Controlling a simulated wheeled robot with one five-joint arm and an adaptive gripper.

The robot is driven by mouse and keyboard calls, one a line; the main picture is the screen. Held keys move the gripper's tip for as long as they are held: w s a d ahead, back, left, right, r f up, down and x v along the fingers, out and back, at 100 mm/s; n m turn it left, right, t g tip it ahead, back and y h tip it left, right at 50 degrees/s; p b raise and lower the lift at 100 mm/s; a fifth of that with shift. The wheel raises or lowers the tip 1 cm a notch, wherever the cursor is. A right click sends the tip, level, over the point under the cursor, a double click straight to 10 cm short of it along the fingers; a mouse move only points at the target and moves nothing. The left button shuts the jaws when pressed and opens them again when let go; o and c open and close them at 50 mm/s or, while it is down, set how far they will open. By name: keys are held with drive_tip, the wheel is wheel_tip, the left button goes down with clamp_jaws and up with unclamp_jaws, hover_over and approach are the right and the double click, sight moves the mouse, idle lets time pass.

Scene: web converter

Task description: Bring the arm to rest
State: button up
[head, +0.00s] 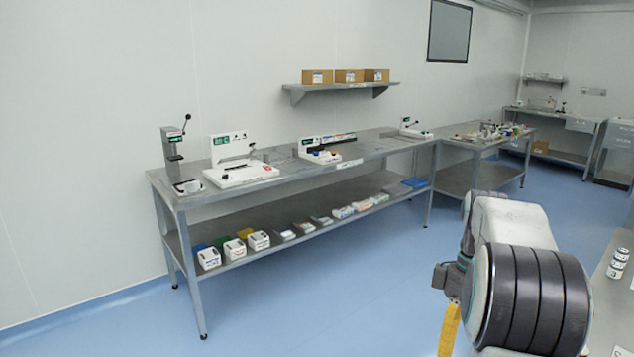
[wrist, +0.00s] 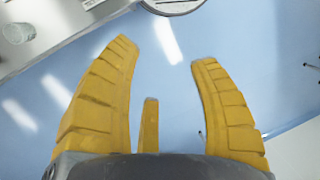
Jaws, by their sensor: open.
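My gripper (wrist: 160,70) shows in the wrist view with its yellow fingers spread apart. Nothing is between the fingers, and blue floor shows beyond them. In the head view my arm is at the lower right, bent, with a yellow finger (head: 449,330) pointing down below it. The rest of the gripper is hidden behind the arm there.
A long steel bench (head: 290,172) with devices on top and boxes on its lower shelf stands along the left wall. Blue floor (head: 330,300) between is clear.

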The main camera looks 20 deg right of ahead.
drive_tip(key=s+a+r+m+t+h, duration=0.1)
drive_tip(key=s+a+t+h, duration=0.1)
drive_tip(key=a, duration=1.2)
drive_tip(key=s+a+f+m+t, duration=0.1)
drive_tip(key=s+a+f+t, duration=0.2)
drive_tip(key=s+a, duration=0.3)
drive_tip(key=shift+s+a+f+t, duration=0.2)
drive_tip(key=shift+a+f+t, duration=0.15)
drive_tip(key=shift+a, duration=0.85)
